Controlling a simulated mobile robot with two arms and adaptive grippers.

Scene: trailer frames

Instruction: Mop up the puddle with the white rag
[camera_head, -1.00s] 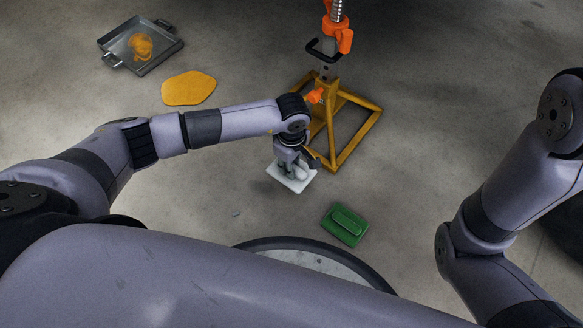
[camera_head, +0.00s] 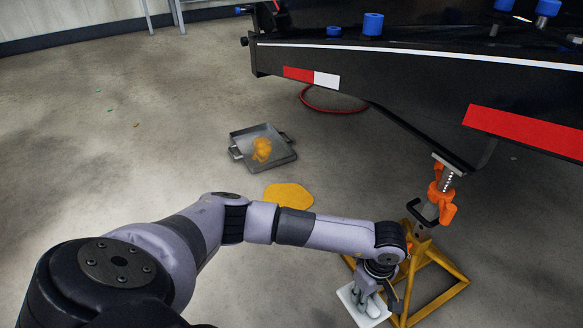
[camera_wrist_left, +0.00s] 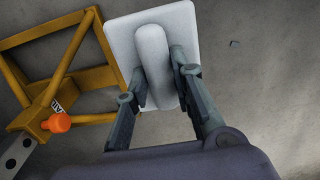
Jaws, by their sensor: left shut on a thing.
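A yellow-orange puddle (camera_head: 289,195) lies flat on the concrete floor, in front of a metal tray. My left gripper (camera_head: 374,290) is shut on the grip of a flat white pad (camera_head: 352,304), the white thing in view that fits the rag. The left wrist view shows the fingers (camera_wrist_left: 158,85) on both sides of the raised grip on the white pad (camera_wrist_left: 124,20). The pad is right of and nearer than the puddle, apart from it, beside the yellow stand. Its height above the floor is hard to tell. My right gripper is not in view.
A yellow jack stand (camera_head: 452,291) with orange clamps stands close right of my left gripper, under the black trailer frame (camera_head: 400,70). The metal tray (camera_head: 286,160) holds orange liquid. A red hose (camera_head: 335,110) lies behind. Floor at left is open.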

